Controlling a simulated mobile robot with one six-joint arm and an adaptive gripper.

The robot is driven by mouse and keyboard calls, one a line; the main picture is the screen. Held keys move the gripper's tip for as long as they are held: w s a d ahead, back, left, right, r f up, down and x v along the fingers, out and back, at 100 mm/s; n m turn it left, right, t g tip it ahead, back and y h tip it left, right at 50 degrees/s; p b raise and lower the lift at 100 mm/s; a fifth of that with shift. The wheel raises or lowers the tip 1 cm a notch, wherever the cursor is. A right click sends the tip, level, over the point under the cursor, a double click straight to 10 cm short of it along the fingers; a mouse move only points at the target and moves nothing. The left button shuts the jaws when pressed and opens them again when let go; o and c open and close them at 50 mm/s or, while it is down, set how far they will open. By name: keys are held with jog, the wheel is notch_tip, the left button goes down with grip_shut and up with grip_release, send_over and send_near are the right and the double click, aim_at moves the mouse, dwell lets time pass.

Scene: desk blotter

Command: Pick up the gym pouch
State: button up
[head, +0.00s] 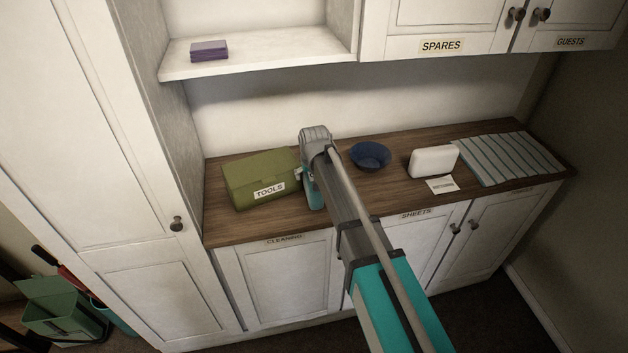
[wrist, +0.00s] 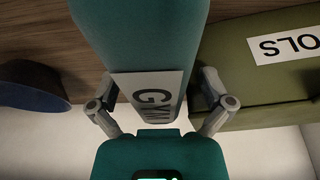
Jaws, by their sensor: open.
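The gym pouch (wrist: 135,35) is a teal, upright-looking body with a white label reading "GYM", cut off in part. It fills the middle of the wrist view, between the two fingers of my gripper (wrist: 158,88). The fingers are open, one on each side of the pouch, and the right finger lies in the narrow space beside the green tools case. I cannot tell whether either finger touches the pouch. In the head view my arm hides most of this spot, and only a teal patch shows by the case; I cannot tell if it is pouch or gripper.
The green case (head: 258,178) labelled "TOOLS" stands close on the left of the wooden counter (head: 225,228). A blue bowl (head: 370,155) is right of my arm. A white case (head: 433,161), a small card (head: 440,185) and a striped cloth (head: 510,158) lie further right. A shelf (head: 270,60) overhangs behind.

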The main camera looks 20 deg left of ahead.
jog(key=shift+d+f, duration=0.1)
jog(key=shift+f, duration=0.2)
dwell(0.4)
jog(key=c, duration=1.3)
jog(key=shift+r, duration=0.1)
notch_tip(320, 180, up, 3)
jog(key=shift+f+p, duration=0.2)
jog(key=shift+p, duration=1.05)
jog(key=s+r+p, duration=0.1)
jog(key=r+p, duration=0.1)
jog(key=s+d+r+p, duration=0.1)
jog(key=s+r+p, duration=0.1)
jog(key=s+d+r+p, duration=0.1)
jog(key=r+p, duration=0.1)
jog(key=shift+s+d+r+p, duration=0.1)
jog(key=shift+s+r+p, duration=0.2)
jog(key=shift+r+p, duration=0.05)
jog(key=shift+s+d+r+p, duration=0.6)
jog(key=shift+s, duration=0.75)
jog(key=shift+s+d+r+p, duration=0.55)
jog(key=shift+s+d, duration=0.1)
jog(key=shift+s, duration=0.7)
jog(key=shift+s+d+r+p, duration=0.6)
jog(key=shift+s, duration=0.75)
